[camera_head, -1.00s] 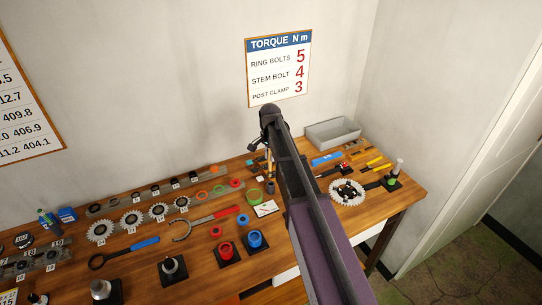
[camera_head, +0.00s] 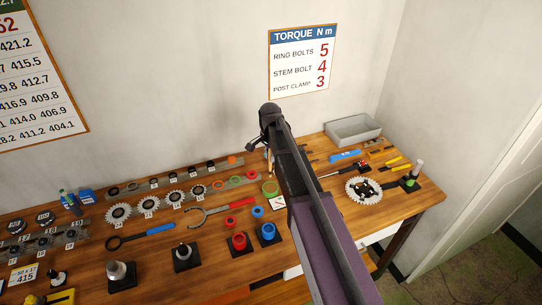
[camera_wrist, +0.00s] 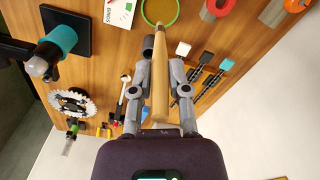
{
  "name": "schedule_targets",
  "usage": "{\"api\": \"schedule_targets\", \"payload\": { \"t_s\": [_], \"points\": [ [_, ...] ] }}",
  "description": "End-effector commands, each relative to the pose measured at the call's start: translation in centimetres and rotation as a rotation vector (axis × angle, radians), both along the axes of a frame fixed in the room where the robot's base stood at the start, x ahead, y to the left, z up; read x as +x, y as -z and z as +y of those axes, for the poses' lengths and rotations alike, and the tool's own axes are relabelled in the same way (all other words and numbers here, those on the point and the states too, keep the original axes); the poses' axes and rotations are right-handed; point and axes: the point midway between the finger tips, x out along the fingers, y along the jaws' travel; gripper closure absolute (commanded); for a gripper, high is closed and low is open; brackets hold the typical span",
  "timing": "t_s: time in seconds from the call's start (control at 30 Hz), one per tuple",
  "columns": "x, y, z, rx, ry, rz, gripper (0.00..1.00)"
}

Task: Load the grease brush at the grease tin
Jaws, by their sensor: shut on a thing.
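My gripper (camera_wrist: 161,76) is shut on the grease brush (camera_wrist: 160,100), a pale wooden handle lying between the two fingers in the wrist view. Its far end points toward a green-rimmed round thing, apparently the grease tin (camera_wrist: 175,19), at the top of the wrist view. The tin also shows as a green ring on the bench in the head view (camera_head: 270,196). The brush end looks close to the tin's rim, but I cannot tell its height above it. In the head view my arm hides most of the gripper and brush.
The wooden bench (camera_head: 215,262) is crowded. A chainring with crank (camera_head: 363,191) and a grey tray (camera_head: 352,130) are on the right. Red (camera_head: 239,241) and blue (camera_head: 268,232) cups stand near the tin. A white card (camera_head: 277,203) lies beside it.

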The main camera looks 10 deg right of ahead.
Motion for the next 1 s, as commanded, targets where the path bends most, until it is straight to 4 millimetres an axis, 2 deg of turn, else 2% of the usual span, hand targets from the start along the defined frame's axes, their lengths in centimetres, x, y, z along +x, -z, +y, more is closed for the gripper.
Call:
{"api": "schedule_targets", "payload": {
  "t_s": [0.27, 0.7, 1.0],
  "points": [
    [0.0, 1.1, 0.0, 0.000, 0.000, 0.000, 1.00],
    [0.0, 4.5, 0.0, 0.000, 0.000, 0.000, 1.00],
    [0.0, 5.9, 0.0, 0.000, 0.000, 0.000, 1.00]
  ]
}}
